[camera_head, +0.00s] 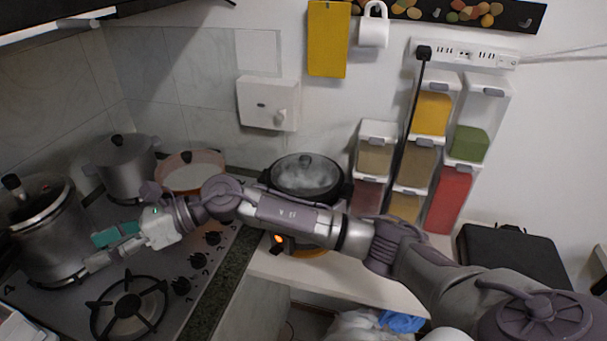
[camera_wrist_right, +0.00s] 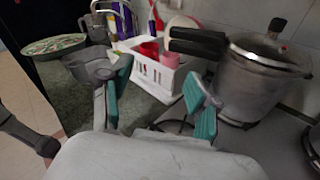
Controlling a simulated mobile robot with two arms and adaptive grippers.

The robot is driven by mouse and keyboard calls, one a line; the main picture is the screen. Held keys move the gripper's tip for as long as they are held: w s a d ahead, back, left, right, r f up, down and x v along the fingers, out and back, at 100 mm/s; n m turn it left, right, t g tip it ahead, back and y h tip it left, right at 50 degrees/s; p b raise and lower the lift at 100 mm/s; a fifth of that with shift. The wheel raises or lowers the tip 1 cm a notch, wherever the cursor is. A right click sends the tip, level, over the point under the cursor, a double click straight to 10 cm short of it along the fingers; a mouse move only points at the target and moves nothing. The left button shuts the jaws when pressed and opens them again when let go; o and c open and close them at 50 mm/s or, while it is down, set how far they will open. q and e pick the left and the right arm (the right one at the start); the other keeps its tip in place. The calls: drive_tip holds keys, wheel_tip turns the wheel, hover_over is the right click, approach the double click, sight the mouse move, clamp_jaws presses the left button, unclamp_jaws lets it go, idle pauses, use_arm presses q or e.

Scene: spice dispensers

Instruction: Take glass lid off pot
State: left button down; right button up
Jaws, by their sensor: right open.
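A black pot (camera_head: 279,190) stands on the counter in the middle of the head view. Its glass lid (camera_head: 291,177), clouded and with a dark knob (camera_head: 306,159), sits on top. My right forearm crosses in front of the pot and hides its lower part. My right gripper (camera_head: 105,248) is far left of this pot, over the stove, beside the big pressure cooker. In the right wrist view its two teal-padded fingers (camera_wrist_right: 160,95) are spread apart with nothing held between them. My left gripper is in no view.
The pressure cooker (camera_head: 48,235), a grey lidded pot (camera_head: 124,170) and an orange pan (camera_head: 190,172) stand on the stove (camera_head: 205,290). Spice dispensers (camera_head: 410,165) are right of the black pot. A white rack (camera_wrist_right: 155,78) with red items shows in the wrist view.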

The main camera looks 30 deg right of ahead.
drive_tip(key=w+d+f+n+g+h, duration=0.1)
drive_tip(key=w+d+f+n+h, duration=0.1)
drive_tip(key=d+n+h, duration=0.2)
drive_tip(key=n+h, duration=0.2)
drive_tip(key=h, duration=1.5)
approach(305, 157)
drive_tip(key=x, duration=0.3)
drive_tip(key=shift+s+d+f, duration=0.1)
drive_tip(key=shift+s+f, duration=0.15)
drive_tip(key=shift+f, duration=0.1)
drive_tip(key=shift+d+f, duration=0.2)
drive_tip(key=shift+f, duration=0.35)
drive_tip(key=shift+d+f+p, duration=0.1)
drive_tip(key=shift+f+p, duration=0.1)
drive_tip(key=shift+p, duration=0.3)
drive_tip(key=x, duration=0.1)
drive_tip(key=p+x, duration=0.1)
drive_tip(key=x, duration=0.1)
drive_tip(key=p+x, duration=0.1)
drive_tip(key=x, duration=0.1)
drive_tip(key=shift+w+r, duration=0.1)
drive_tip(key=shift+w, duration=0.15)
drive_tip(key=shift+c, duration=1.1)
clamp_jaws()
